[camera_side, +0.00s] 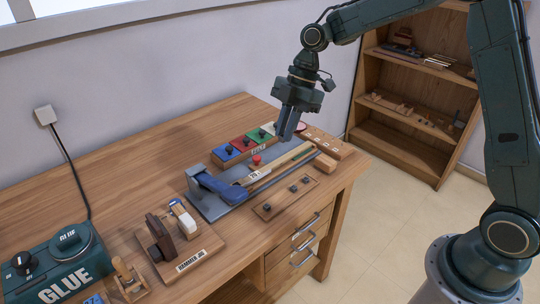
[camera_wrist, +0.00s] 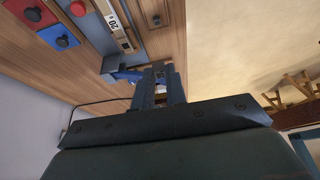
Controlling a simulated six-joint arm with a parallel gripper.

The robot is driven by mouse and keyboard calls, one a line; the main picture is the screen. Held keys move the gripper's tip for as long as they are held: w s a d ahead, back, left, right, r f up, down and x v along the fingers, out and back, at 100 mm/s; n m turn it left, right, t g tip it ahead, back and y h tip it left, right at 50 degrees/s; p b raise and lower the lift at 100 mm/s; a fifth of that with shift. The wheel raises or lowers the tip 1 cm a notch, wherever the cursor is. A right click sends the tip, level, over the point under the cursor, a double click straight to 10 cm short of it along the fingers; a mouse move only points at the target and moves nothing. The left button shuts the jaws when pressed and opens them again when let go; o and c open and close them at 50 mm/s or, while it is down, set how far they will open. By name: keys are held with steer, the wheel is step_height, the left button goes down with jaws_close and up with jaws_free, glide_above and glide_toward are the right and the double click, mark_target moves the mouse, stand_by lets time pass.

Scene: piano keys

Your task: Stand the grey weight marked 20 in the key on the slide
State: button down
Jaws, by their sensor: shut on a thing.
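My gripper (camera_side: 287,136) is above the far part of the workbench, pointing down. In the wrist view its fingers (camera_wrist: 158,88) are close together around a small grey piece (camera_wrist: 160,74), which looks like the grey weight; no mark is readable on it. A pale wooden key (camera_side: 275,166) lies on the grey slide (camera_side: 208,207) below and to the left of my gripper. The key carries a white label reading 20 (camera_wrist: 113,22). A blue lever-like part (camera_side: 218,186) stands at the near end of the slide. The fingers partly hide what they hold.
A holder with red, green and blue blocks (camera_side: 240,146) stands behind the slide. A wooden strip with dark knobs (camera_side: 288,196) lies in front. A hammer jig (camera_side: 170,240) and a green glue unit (camera_side: 58,268) are to the left. The back left of the bench (camera_side: 150,150) is clear.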

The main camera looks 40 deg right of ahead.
stand_by(0.4)
glide_above(239, 183)
step_height(239, 183, down, 9)
steer(key=shift+f, duration=0.2)
steer(key=shift+f, duration=0.15)
steer(key=shift+s+f, duration=0.1)
steer(key=shift+f, duration=2.25)
steer(key=shift+f, duration=1)
stand_by(1.9)
steer(key=c, duration=1.3)
jaws_free()
steer(key=shift+c, duration=0.2)
